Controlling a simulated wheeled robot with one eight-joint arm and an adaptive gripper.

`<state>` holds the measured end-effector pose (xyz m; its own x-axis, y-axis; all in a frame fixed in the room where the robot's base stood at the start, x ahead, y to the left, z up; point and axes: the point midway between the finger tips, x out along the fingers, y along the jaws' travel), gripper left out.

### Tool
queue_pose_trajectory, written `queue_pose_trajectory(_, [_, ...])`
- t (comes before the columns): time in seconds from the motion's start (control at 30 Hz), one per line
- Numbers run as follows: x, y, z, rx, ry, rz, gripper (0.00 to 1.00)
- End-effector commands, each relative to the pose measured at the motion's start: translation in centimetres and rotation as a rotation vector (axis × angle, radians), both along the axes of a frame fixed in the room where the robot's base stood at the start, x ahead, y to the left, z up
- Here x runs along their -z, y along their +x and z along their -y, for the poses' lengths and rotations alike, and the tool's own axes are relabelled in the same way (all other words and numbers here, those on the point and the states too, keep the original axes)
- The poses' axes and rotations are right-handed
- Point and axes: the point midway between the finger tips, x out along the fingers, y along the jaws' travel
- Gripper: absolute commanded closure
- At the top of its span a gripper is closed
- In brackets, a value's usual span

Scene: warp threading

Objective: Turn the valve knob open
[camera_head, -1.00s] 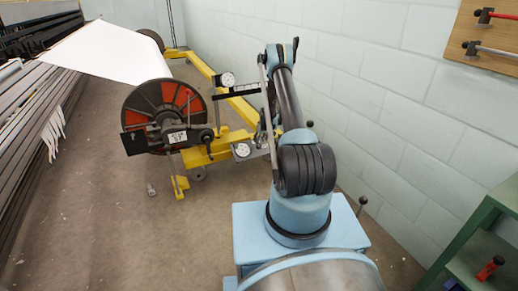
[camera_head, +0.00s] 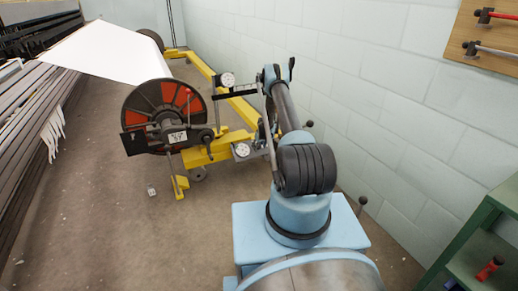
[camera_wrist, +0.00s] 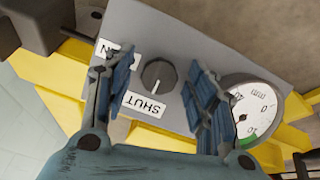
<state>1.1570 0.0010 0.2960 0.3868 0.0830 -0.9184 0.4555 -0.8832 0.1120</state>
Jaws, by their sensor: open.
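The valve knob (camera_wrist: 158,75) is a round dark knob on a grey panel (camera_wrist: 185,35), seen in the wrist view. Its white mark points toward the SHUT label (camera_wrist: 146,105). A second label (camera_wrist: 121,53), partly hidden by a finger, shows only its last letters. My gripper (camera_wrist: 158,64) is open, with one blue-padded finger on each side of the knob. I see gaps between the pads and the knob; the depth between them cannot be told. In the head view the knob is not discernible and my arm hides much of that area.
A round gauge (camera_wrist: 246,112) sits on the panel close to my right finger. Yellow frame beams (camera_head: 205,152) and a reel with red sectors (camera_head: 165,112) stand by the panel. A pale block wall (camera_head: 385,100) is to the right. A small object (camera_head: 151,190) lies on the floor.

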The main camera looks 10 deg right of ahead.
Motion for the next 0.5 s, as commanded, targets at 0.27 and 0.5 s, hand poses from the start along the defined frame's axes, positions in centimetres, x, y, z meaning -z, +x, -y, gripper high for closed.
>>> queue_pose_trajectory(0.27, [-0.02, -0.01, 0.00, 0.000, 0.000, 0.000, 0.87])
queue_pose_trajectory(0.5, [-0.03, -0.02, -0.02, 0.003, 0.002, -0.001, 0.92])
